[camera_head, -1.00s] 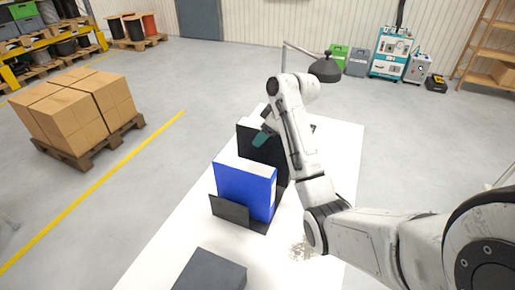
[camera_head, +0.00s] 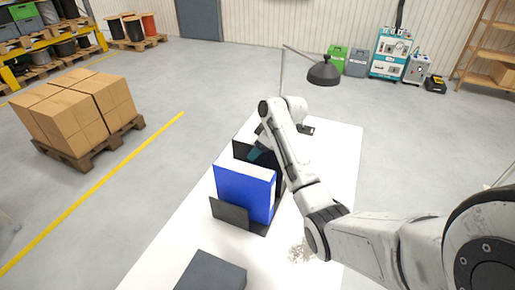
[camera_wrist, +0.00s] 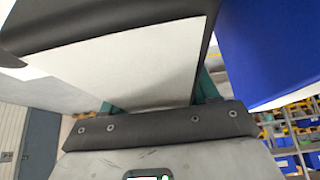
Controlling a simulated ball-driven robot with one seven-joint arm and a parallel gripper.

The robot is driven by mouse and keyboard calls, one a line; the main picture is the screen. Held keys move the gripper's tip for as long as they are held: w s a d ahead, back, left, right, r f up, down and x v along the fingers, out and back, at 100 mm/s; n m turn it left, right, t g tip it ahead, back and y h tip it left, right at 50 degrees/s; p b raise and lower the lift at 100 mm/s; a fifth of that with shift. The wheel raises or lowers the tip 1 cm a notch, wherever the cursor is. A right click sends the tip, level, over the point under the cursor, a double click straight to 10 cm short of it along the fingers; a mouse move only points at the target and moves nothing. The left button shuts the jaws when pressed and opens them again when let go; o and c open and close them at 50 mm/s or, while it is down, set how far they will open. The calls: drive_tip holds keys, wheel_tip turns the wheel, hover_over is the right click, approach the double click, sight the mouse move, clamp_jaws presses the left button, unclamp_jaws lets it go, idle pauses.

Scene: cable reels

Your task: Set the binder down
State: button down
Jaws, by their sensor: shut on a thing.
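A black binder (camera_head: 272,162) stands upright directly behind a blue binder (camera_head: 244,188) on the white table. My gripper (camera_head: 257,151) has teal fingers and is shut on the black binder from above. In the wrist view the black binder (camera_wrist: 130,65) shows its pale page side between the fingers (camera_wrist: 160,97), and the blue binder (camera_wrist: 275,50) is close at the right. The blue binder stands in a dark rack (camera_head: 229,213). The black binder's lower edge is hidden behind the blue binder and my arm, so I cannot tell whether it touches the rack.
A dark grey box (camera_head: 210,272) lies at the near end of the white table (camera_head: 165,250). A desk lamp (camera_head: 324,73) and a small dark item (camera_head: 306,129) are at the far end. Pale scraps (camera_head: 299,252) lie right of the rack. The table's left side is clear.

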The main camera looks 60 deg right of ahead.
drive_tip(key=shift+c, duration=1.4)
unclamp_jaws()
drive_tip(key=shift+f, duration=0.1)
drive_tip(key=b+v, duration=0.1)
drive_tip(key=v, duration=1.1)
drive_tip(key=shift+r, duration=0.2)
